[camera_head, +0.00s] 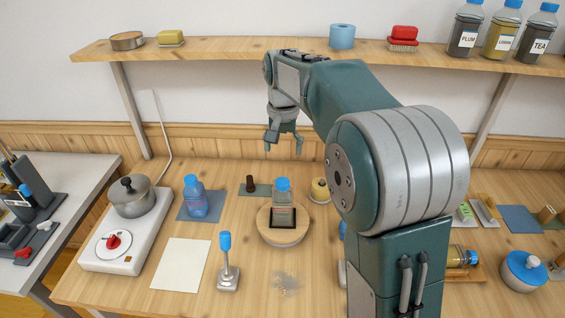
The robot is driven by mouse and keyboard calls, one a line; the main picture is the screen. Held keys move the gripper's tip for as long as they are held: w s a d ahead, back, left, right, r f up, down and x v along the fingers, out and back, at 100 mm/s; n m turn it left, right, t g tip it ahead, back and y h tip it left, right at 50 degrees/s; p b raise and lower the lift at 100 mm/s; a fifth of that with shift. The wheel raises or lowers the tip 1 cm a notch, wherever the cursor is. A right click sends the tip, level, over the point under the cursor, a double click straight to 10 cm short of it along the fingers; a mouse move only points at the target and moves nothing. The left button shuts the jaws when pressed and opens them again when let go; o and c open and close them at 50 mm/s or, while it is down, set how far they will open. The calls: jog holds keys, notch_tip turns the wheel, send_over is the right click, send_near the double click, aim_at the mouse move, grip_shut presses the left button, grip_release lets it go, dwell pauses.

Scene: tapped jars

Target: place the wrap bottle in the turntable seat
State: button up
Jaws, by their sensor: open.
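A round wooden turntable (270,239) stands in the middle of the table, with a dark square seat frame on top. A clear grey bottle with a blue cap (283,185) stands upright at this seat. It appears to be in the frame, but I cannot tell how fully it is seated. I cannot tell which one is the wrap bottle. My gripper (283,149) is open and empty, pointing down above and behind the turntable.
A pot (131,196) sits on a white stove (149,235) at the left. A blue-handled upright tool (226,262) stands in front of the turntable. A cream sheet (181,264) lies front left. A shelf (230,49) runs above. My arm hides part of the table's right side.

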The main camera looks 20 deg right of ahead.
jog(key=s+r+n+t, duration=0.1)
jog(key=s+r+t, duration=0.15)
jog(key=s, duration=0.45)
jog(key=s+r+n+t, duration=0.1)
jog(key=s+r, duration=0.2)
jog(key=s, duration=0.5)
jog(key=s+f+n+t, duration=0.2)
jog(key=s+f, duration=0.3)
jog(key=s, duration=0.8)
jog(key=shift+f+n, duration=0.2)
jog(key=shift+n, duration=0.3)
jog(key=shift+w+a, duration=0.1)
